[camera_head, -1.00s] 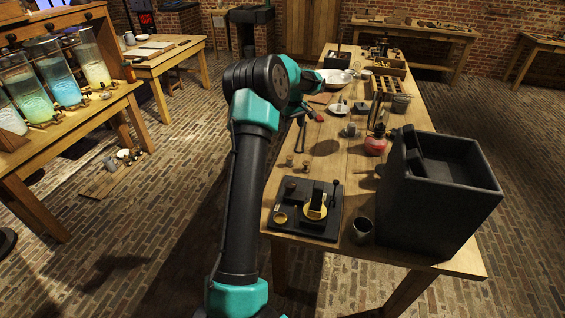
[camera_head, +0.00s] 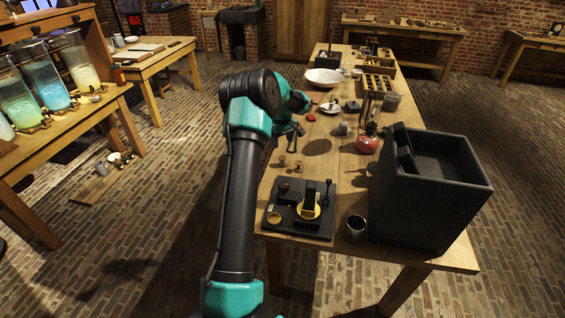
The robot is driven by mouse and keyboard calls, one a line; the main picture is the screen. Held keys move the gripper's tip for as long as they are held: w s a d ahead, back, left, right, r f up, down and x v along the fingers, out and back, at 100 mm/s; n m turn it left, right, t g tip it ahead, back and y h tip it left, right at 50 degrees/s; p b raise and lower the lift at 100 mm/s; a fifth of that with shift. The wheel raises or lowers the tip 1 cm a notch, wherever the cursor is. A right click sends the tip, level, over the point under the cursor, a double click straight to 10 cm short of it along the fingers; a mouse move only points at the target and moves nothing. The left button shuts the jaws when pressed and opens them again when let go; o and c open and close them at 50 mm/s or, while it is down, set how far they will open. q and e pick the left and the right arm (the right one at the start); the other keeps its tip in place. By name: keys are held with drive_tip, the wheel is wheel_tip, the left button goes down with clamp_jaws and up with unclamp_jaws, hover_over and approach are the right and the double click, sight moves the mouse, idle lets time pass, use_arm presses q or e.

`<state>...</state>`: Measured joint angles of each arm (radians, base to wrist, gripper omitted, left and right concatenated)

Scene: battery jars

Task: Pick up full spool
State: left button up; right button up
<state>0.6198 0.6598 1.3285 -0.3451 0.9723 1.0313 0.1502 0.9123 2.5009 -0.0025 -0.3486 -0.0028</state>
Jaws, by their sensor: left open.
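Two small wooden spool-like pieces stand on the long table, a left one (camera_head: 283,161) and a right one (camera_head: 299,165). They are too small to tell which, if either, is a full spool. My left gripper (camera_head: 292,144) is open above the table, just beyond these pieces in the picture and apart from them. Its jaws are small and partly hidden by my own arm. My right gripper is out of view.
A black tray (camera_head: 273,232) with a yellow-based device and small parts lies at the near end. A metal cup (camera_head: 356,228) and a large dark bin (camera_head: 425,205) stand to its right. A red flask (camera_head: 368,140), a white bowl (camera_head: 324,77) and a compartment box (camera_head: 378,83) stand farther back.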

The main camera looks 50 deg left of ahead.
sight(282, 157)
use_arm(q)
drive_tip(key=shift+f, duration=2.05)
drive_tip(key=shift+s+d+f, duration=0.1)
drive_tip(key=shift+d+f, duration=0.05)
drive_tip(key=shift+f, duration=2.45)
drive_tip(key=shift+c, duration=0.2)
drive_tip(key=c, duration=1)
drive_tip(key=shift+o, duration=0.2)
wheel_tip(282, 157, up, 10)
drive_tip(key=shift+r, duration=0.1)
